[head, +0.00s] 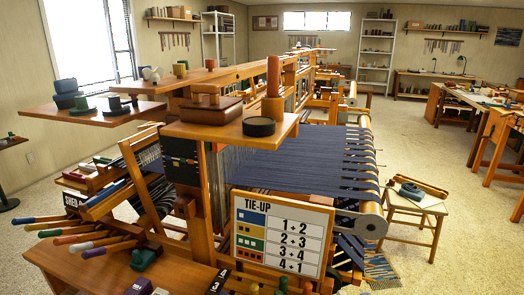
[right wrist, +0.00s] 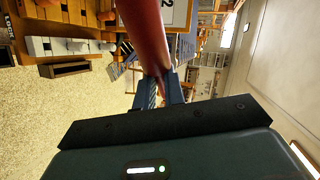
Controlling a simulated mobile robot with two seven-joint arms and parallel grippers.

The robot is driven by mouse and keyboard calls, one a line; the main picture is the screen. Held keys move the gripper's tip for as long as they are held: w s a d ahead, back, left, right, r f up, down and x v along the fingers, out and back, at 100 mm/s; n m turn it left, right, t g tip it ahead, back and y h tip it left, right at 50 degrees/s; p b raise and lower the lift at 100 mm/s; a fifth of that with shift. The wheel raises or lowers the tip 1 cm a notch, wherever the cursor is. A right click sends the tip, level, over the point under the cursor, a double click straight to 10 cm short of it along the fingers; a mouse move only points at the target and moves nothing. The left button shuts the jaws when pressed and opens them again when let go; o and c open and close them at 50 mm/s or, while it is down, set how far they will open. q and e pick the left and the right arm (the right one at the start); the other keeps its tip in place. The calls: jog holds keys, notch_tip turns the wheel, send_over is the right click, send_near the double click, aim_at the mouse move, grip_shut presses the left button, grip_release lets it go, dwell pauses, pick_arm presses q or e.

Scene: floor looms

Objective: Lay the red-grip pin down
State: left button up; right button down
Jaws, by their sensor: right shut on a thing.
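My right gripper (right wrist: 162,88) shows only in the right wrist view. Its two dark fingers are shut on a thick red shaft, the red-grip pin (right wrist: 146,38). The pin runs from the fingertips up out of the top edge, so its far end is hidden. The head view shows neither of my grippers.
The loom with dark blue cloth (head: 310,158) fills the middle. A tie-up board (head: 281,236) hangs at its front. A wooden bench top (head: 75,275) lies at the lower left with small blocks near it. A stool (head: 418,203) stands right.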

jog(key=w+r, duration=0.2)
jog(key=w, duration=0.2)
jog(key=s, duration=0.1)
jog(key=s+f, duration=0.1)
jog(key=s, duration=0.1)
jog(key=s+f, duration=0.1)
jog(key=shift+s+d, duration=0.15)
jog(key=shift+s, duration=0.05)
dwell(0.5)
jog(key=shift+w+r, duration=0.45)
jog(key=shift+w, duration=0.25)
jog(key=shift+w+r, duration=0.5)
jog(key=shift+w, duration=0.25)
jog(key=shift+w+r, duration=0.45)
jog(key=shift+w, duration=0.25)
